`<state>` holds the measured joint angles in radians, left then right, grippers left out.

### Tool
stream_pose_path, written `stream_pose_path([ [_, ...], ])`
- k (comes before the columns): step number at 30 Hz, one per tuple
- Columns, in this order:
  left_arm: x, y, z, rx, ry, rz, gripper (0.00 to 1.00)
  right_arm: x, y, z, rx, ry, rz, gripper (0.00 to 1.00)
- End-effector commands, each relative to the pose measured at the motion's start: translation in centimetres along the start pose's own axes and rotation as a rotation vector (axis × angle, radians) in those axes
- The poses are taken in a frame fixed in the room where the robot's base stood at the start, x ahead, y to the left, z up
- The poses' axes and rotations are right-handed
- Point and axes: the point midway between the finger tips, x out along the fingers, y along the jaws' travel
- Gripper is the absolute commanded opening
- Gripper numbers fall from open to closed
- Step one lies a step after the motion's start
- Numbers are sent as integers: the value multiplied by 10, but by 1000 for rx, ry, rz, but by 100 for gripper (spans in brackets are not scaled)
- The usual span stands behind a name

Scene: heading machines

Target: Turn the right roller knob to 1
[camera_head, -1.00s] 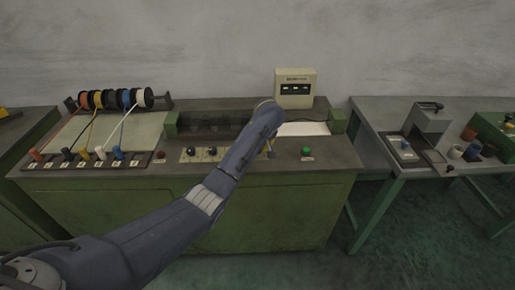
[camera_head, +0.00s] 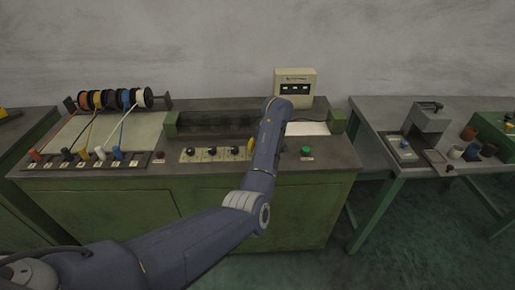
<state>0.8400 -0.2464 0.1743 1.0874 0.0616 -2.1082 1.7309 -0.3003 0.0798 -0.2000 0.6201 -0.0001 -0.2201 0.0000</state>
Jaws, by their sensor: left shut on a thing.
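The green roller machine (camera_head: 90,200) has a light control panel on its front top. Small black knobs (camera_head: 212,152) stand in a row on the panel, and the one farthest right that shows is a black knob (camera_head: 235,151). My left arm (camera_head: 265,150) reaches up from the lower left and covers the panel's right end. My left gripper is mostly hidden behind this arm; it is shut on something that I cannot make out. A small yellow part (camera_head: 251,145) shows at the arm's left side. The knob settings are too small to read. My right gripper is not in view.
A green button (camera_head: 306,152) sits right of my arm. A cream box with dark display windows (camera_head: 295,85) stands at the back. Coloured spools (camera_head: 115,98) and coloured pegs (camera_head: 83,154) are at the left. A grey table (camera_head: 380,130) stands at the right.

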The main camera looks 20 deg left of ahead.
Motion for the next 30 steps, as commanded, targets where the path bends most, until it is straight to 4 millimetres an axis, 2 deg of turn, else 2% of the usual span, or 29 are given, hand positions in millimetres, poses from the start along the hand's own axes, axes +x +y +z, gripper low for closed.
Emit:
stream_pose_path([
  [11, -1, 0, -5, -10, 7, 1, 0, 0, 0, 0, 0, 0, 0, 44],
  [12, -1, 0, -6, -10, 7, 1, 23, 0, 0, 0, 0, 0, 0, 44],
  [19, -1, 0, -3, -7, 4, 0, 50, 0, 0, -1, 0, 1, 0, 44],
  [30, -6, 1, -4, -5, 2, 2, 52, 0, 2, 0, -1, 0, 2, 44],
])
